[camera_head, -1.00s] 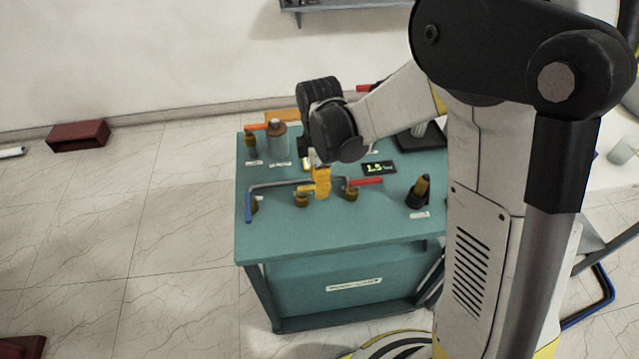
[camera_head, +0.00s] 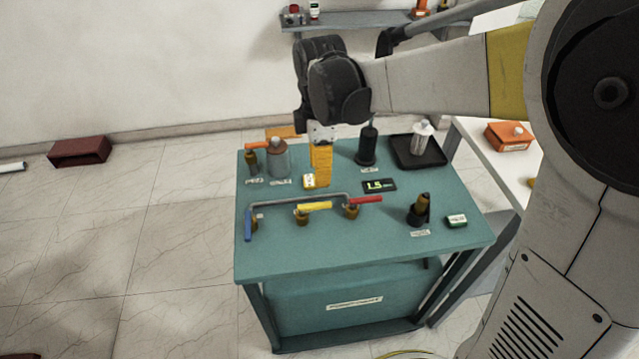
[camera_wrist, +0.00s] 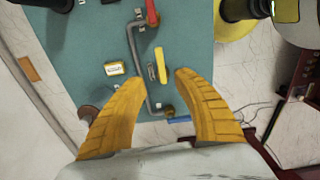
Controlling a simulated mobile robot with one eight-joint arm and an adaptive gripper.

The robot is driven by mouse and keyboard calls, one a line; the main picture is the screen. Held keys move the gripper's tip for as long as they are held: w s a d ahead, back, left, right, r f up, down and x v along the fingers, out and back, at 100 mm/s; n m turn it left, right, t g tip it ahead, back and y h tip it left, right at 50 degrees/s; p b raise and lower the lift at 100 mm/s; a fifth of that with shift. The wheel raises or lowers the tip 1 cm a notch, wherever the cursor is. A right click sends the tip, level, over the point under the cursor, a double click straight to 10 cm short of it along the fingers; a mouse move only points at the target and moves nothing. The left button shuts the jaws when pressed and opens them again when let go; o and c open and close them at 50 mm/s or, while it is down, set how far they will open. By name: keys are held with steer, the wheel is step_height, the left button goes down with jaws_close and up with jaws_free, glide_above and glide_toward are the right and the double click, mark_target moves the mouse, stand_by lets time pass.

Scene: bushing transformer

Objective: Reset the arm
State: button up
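My gripper (camera_head: 321,165) has yellow fingers and hangs above the teal table (camera_head: 300,262) in the head view. In the wrist view my gripper (camera_wrist: 160,80) has its two ridged fingers spread apart with nothing between them. Below it are a bent grey pipe (camera_head: 290,199) and valves with a blue handle (camera_head: 248,224), a yellow handle (camera_head: 315,206) and a red handle (camera_head: 366,199). In the wrist view the yellow handle (camera_wrist: 161,66) lies beyond the fingertips, apart from them.
On the table stand a grey cylinder with a brown top (camera_head: 278,158), a black bushing (camera_head: 367,148), a black tray (camera_head: 416,152), a display (camera_head: 380,185) and a dark fitting (camera_head: 419,210). A wall shelf (camera_head: 350,20) is behind. A red box (camera_head: 79,151) lies on the floor.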

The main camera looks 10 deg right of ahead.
steer(key=shift+r, duration=0.35)
steer(key=s+d+r+m+t, duration=0.2)
steer(key=s+d+m+t, duration=0.1)
steer(key=s+m, duration=0.4)
steer(key=s+d+r+m+t, duration=0.2)
steer(key=s+d+m+t, duration=0.2)
steer(key=s+m, duration=0.3)
steer(key=d+m, duration=0.1)
steer(key=m, duration=0.2)
steer(key=shift+s+d+r+m, duration=0.2)
steer(key=shift+s+d+m, duration=0.2)
